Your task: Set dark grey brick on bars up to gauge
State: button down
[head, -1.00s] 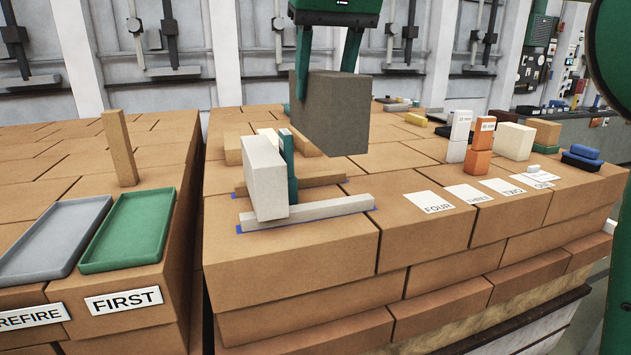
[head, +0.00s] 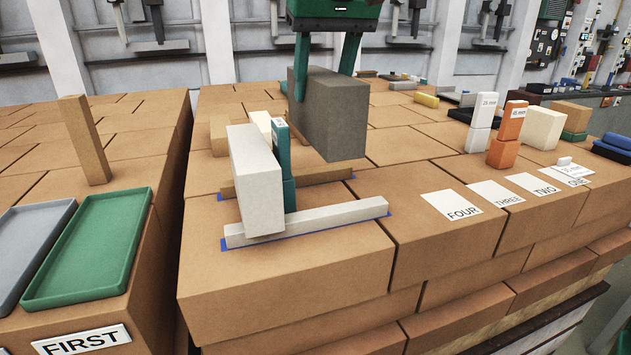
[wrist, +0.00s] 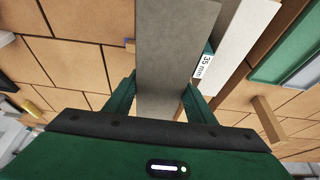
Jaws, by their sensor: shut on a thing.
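My gripper (head: 327,82) is shut on the dark grey brick (head: 335,115), which hangs upright above the far bar, right of the gauge. In the wrist view the dark grey brick (wrist: 172,60) lies between the green fingers. The green gauge (head: 285,165) stands against the right side of a white brick (head: 254,170); its "35 mm" label shows in the wrist view (wrist: 203,66). The white brick rests on the near pale bar (head: 335,215) and the far brown bar (head: 325,178). Whether the dark grey brick touches the far bar cannot be told.
Paper cards marked FOUR (head: 451,205) to ONE lie to the right. A green tray (head: 92,250) and an upright tan block (head: 84,140) are on the left stack, across a gap.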

aim_at(330, 77)
jog(key=shift+w+a+f, duration=0.1)
jog(key=shift+w, duration=0.1)
jog(key=shift+w+f, duration=0.1)
jog(key=shift+f, duration=0.35)
jog(key=shift+a+f, duration=0.15)
jog(key=shift+f, duration=4.3)
jog(key=shift+f, duration=0.4)
jog(key=c, duration=1.1)
grip_release()
jog(key=shift+f, duration=0.1)
jog(key=shift+r, duration=0.4)
jog(key=v, duration=1.2)
